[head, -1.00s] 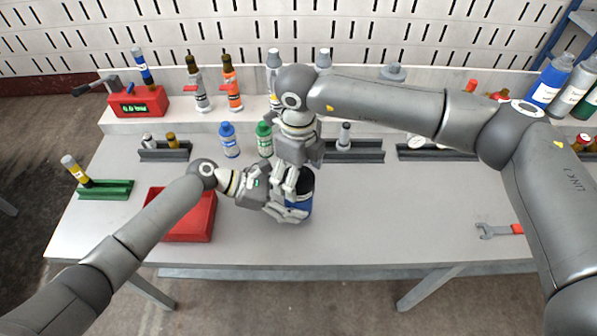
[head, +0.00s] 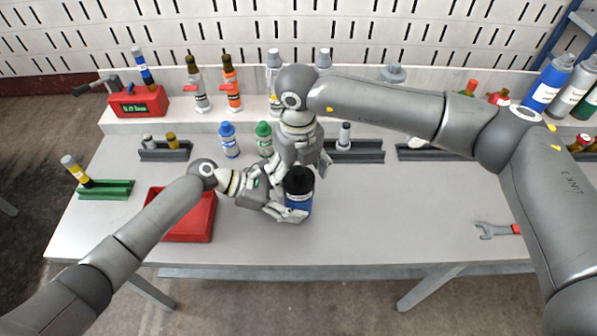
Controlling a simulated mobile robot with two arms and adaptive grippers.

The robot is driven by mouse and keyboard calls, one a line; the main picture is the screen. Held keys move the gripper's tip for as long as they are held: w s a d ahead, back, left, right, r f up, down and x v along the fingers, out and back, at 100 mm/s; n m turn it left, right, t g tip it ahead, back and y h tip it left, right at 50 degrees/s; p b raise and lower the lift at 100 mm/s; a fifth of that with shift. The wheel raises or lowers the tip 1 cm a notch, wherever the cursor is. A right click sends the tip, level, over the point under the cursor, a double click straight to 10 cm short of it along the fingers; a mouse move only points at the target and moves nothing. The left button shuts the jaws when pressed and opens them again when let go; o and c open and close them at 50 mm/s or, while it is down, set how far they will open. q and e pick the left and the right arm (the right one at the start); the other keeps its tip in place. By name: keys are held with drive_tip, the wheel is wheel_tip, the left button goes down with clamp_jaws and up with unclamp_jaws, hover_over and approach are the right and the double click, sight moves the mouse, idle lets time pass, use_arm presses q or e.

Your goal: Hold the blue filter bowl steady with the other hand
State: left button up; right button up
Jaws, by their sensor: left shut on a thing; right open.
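The blue filter bowl (head: 300,202) stands upright near the middle of the table, with a black top (head: 299,180) on it. My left gripper (head: 287,212) reaches in from the left and is shut on the blue lower part of the bowl, hiding some of its left side. My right gripper (head: 296,166) is open and points down just behind and above the black top. Its fingers are partly hidden, and I cannot tell whether they touch the top.
A red tray (head: 200,222) lies left of the bowl under my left arm. A blue-capped bottle (head: 229,140) and a green-capped bottle (head: 264,139) stand behind. A wrench (head: 492,230) lies at right.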

drive_tip(key=shift+f, duration=0.1)
drive_tip(key=shift+f, duration=1.2)
drive_tip(key=c, duration=1.2)
drive_tip(key=n, duration=0.5)
drive_tip(key=shift+n, duration=0.6)
